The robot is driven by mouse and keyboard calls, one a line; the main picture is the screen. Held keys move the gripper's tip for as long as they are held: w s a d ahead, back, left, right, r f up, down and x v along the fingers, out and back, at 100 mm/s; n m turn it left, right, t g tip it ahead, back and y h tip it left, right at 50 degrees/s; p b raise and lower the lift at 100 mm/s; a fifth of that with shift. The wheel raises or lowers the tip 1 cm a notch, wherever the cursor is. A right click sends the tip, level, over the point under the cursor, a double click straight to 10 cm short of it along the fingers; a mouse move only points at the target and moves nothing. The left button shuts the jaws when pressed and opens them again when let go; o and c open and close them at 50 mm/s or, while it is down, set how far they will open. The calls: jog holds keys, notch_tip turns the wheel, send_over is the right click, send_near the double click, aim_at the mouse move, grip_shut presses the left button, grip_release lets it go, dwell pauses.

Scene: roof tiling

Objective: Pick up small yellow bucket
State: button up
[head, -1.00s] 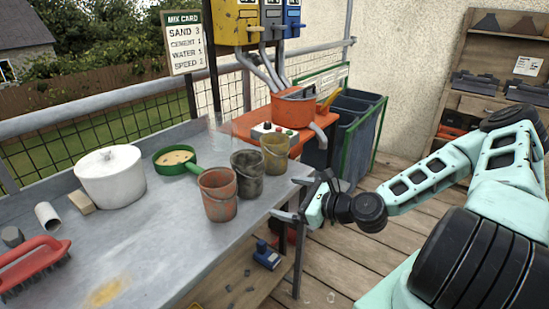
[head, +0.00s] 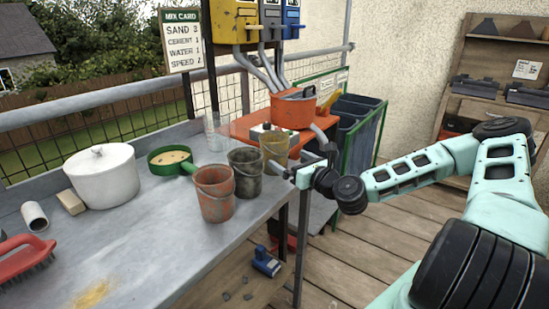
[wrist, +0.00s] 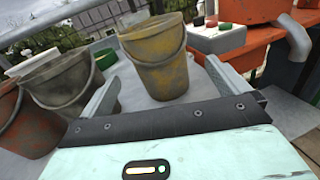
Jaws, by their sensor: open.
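The small yellow bucket (head: 274,147) stands upright at the right end of the grey bench, beside a dark grey bucket (head: 246,172). In the wrist view the yellow bucket (wrist: 160,66) is straight ahead, worn and scuffed, with its wire handle hanging over its front. My gripper (head: 297,158) is open and empty at the bench's right edge, facing the bucket. In the wrist view its fingers (wrist: 163,72) point toward the bucket, one to each side of it. I cannot tell whether the fingertips reach past its near wall.
A red bucket (head: 215,195) stands left of the dark one. A green pan (head: 172,160) and white pot (head: 103,177) stand farther left on the bench (head: 150,235). An orange mixer station (head: 295,106) with a control box is close behind the yellow bucket.

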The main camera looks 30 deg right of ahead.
aim_at(273, 150)
jog(key=w, duration=0.5)
jog(key=w+a, duration=0.1)
jog(key=w, duration=0.2)
jog(key=shift+w, duration=0.35)
jog(key=shift+c, duration=0.3)
jog(key=c, duration=0.9)
